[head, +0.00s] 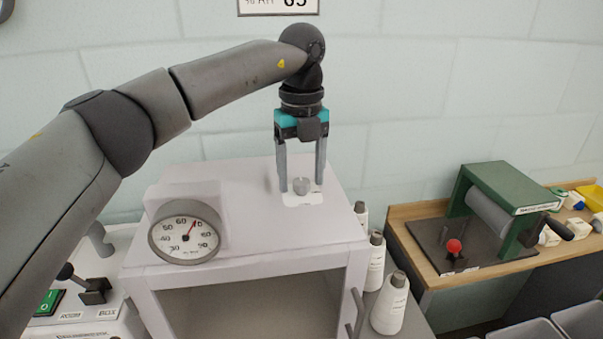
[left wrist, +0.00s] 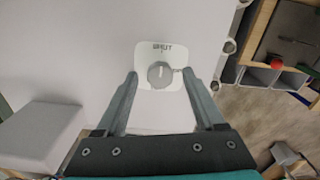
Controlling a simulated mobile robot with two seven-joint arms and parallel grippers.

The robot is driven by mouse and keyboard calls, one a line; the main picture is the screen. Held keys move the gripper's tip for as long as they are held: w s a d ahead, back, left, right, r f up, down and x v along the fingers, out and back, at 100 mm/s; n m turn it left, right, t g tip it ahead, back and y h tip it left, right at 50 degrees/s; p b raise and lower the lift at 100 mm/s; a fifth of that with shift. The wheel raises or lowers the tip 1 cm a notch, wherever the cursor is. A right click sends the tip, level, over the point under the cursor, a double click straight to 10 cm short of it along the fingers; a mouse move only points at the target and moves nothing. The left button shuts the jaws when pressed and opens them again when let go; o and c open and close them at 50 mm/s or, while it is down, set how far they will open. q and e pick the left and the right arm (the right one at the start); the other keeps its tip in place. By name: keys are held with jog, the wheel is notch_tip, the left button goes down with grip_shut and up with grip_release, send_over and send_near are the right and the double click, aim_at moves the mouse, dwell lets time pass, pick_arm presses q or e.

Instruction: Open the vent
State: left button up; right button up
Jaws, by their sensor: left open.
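The vent knob (head: 301,186) is a small grey round knob on a white label plate (head: 303,199), on top of the white cabinet (head: 253,232). In the left wrist view the knob (left wrist: 160,74) shows a pale line on its face, and the plate (left wrist: 167,51) carries printing that is hard to read. My left gripper (head: 301,190) points straight down with its fingers apart, one on each side of the knob. The left wrist view shows the open fingers (left wrist: 160,80) around the knob, with gaps at both sides. My right gripper is not in view.
A round dial gauge (head: 185,237) stands on the cabinet's front left. A green roller device (head: 500,205) with a red-knobbed lever sits on a wooden bench (head: 440,279). A panel with a green switch (head: 47,302) is at lower left.

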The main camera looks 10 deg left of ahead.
pick_arm(q)
grip_shut()
dwell(0.5)
jog(key=m+p, duration=0.2)
jog(key=m, duration=0.2)
jog(key=shift+r, duration=0.1)
jog(key=m+p, duration=0.1)
jog(key=m, duration=0.3)
jog(key=shift+m+p, duration=0.3)
jog(key=shift+p, duration=0.1)
jog(key=m+p, duration=0.1)
jog(key=m, duration=0.8)
jog(key=shift+w+p, duration=0.1)
jog(key=shift+p, duration=0.2)
jog(key=shift+m, duration=0.3)
